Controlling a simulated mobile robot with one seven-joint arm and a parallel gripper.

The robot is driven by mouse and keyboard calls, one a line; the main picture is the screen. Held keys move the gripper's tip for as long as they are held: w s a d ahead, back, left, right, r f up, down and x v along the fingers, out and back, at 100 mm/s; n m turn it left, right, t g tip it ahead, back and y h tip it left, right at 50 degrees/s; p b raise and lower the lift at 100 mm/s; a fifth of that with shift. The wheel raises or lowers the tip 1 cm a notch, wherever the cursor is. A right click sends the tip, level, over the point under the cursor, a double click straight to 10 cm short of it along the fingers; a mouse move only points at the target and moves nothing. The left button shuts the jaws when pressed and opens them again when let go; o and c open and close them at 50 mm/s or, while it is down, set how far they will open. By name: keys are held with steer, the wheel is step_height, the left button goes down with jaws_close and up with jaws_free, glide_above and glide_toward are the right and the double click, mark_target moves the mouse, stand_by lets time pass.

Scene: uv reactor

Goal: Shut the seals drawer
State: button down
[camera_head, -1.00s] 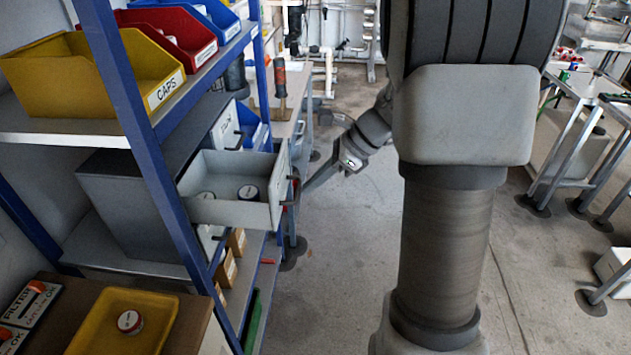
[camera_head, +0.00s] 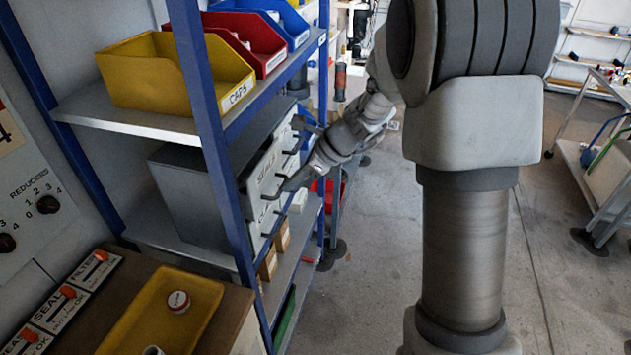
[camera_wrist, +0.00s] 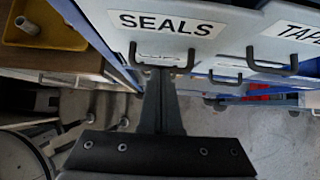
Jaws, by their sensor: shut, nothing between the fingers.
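The seals drawer (camera_head: 262,168) is in the grey cabinet on the blue-framed shelf, left of my arm in the head view. In the head view my gripper (camera_head: 286,186) reaches to the drawer front from the right.
The grey cabinet (camera_head: 185,195) has other handled drawers, one labelled TAPE (camera_wrist: 298,33). A yellow CAPS bin (camera_head: 165,85) stands on the shelf above. A yellow tray (camera_head: 210,300) lies on the bench at front left.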

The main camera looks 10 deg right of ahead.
steer(key=shift+w+a, duration=0.4)
steer(key=shift+a, duration=0.45)
steer(key=s+d+f+p+v, duration=0.1)
steer(key=d+f+v, duration=0.1)
steer(key=v, duration=1.1)
steer(key=s+d+r+n+t+h, duration=0.1)
steer(key=s+r+n+h, duration=0.2)
steer(key=s+n, duration=0.8)
steer(key=s+d+r+n+t+h, duration=0.1)
steer(key=s+r+n+h, duration=0.2)
steer(key=s+n, duration=0.9)
steer(key=shift+s+r+h, duration=0.25)
steer(key=shift+s+h, duration=0.25)
steer(key=shift+s, duration=0.2)
